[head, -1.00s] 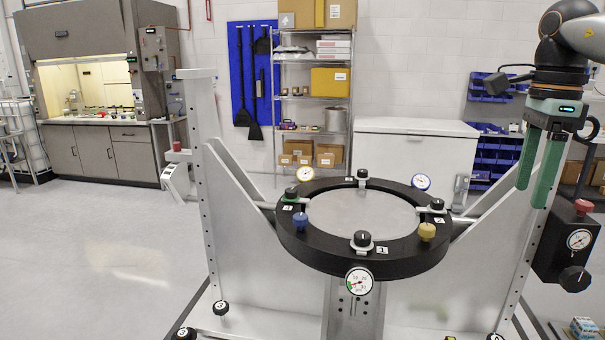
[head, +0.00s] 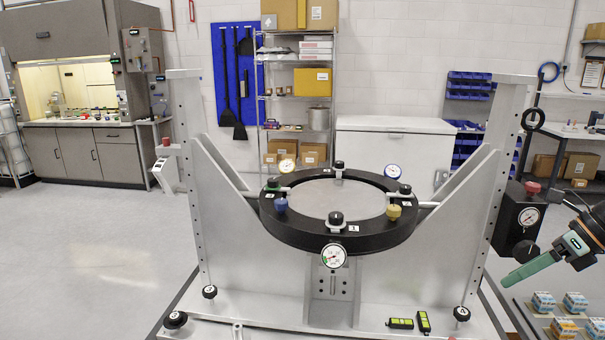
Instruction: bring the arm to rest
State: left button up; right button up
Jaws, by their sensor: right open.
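My right gripper (head: 530,268) is at the right edge of the head view, with its green fingers pointing left and slightly down. It is open and holds nothing. It is to the right of the mirror fixture (head: 440,230), below the black gauge box (head: 518,215), and apart from both as far as I can see. The fixture carries a black ring (head: 300,238) around a round mirror (head: 335,198), with clamps, coloured knobs and dial gauges on it. My left gripper is not in view.
Several small boxes (head: 543,302) sit on a surface at the lower right, below my right gripper. Two black-and-green items (head: 423,321) lie on the fixture's base. A white chest (head: 395,150) and shelves (head: 292,100) stand behind. The floor at left is clear.

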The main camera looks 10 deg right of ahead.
jog(key=s+a+f+m+t+h, duration=0.1)
jog(key=s+a+f+m+t, duration=0.15)
jog(key=f+m, duration=0.6)
jog(key=s+a+f+m+t+h, duration=0.15)
jog(key=s+f+m+t, duration=0.35)
jog(key=f, duration=0.6)
jog(key=s+a+f+m+t, duration=0.1)
jog(key=s+a+f+m, duration=0.15)
jog(key=f+m, duration=0.7)
jog(key=s+a+f+m+g, duration=0.1)
jog(key=s+a+f+m, duration=0.1)
jog(key=a+m, duration=0.3)
jog(key=s+a+f+m+g+h, duration=0.1)
jog(key=s+a+f+m, duration=0.2)
jog(key=a, duration=0.8)
jog(key=s+a+f+m+g, duration=0.1)
jog(key=s+a+f+m, duration=0.2)
jog(key=a+m, duration=0.4)
jog(key=shift+a+f+m+g, duration=0.35)
jog(key=shift+a+f+m, duration=0.1)
jog(key=shift+a, duration=0.6)
